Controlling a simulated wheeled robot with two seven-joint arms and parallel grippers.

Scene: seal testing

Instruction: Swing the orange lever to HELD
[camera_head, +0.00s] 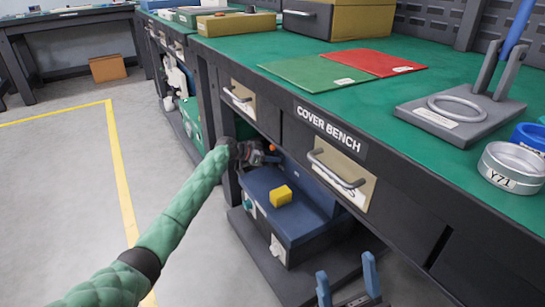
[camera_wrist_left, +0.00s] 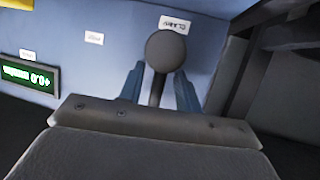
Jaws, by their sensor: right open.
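The blue machine (camera_head: 268,228) stands on the low shelf under the bench. A small orange spot (camera_head: 272,148) beside my left gripper (camera_head: 262,153) may be the lever's end. In the left wrist view, a round knob on a stem (camera_wrist_left: 166,47) looks dark grey, not orange. It is in front of a blue panel with a white label reading "CLAMP". My left gripper's blue fingers (camera_wrist_left: 160,85) flank the stem. Whether they press on it is unclear. The word HELD is not readable. My right gripper (camera_head: 346,284) is open and empty at the bottom of the head view.
The cover bench (camera_head: 232,50) overhangs the machine, with drawer handles along its front. A yellow block (camera_head: 282,195) is on the machine's top. A green display (camera_wrist_left: 28,75) is left on the panel. Open floor (camera_head: 60,190) lies to the left.

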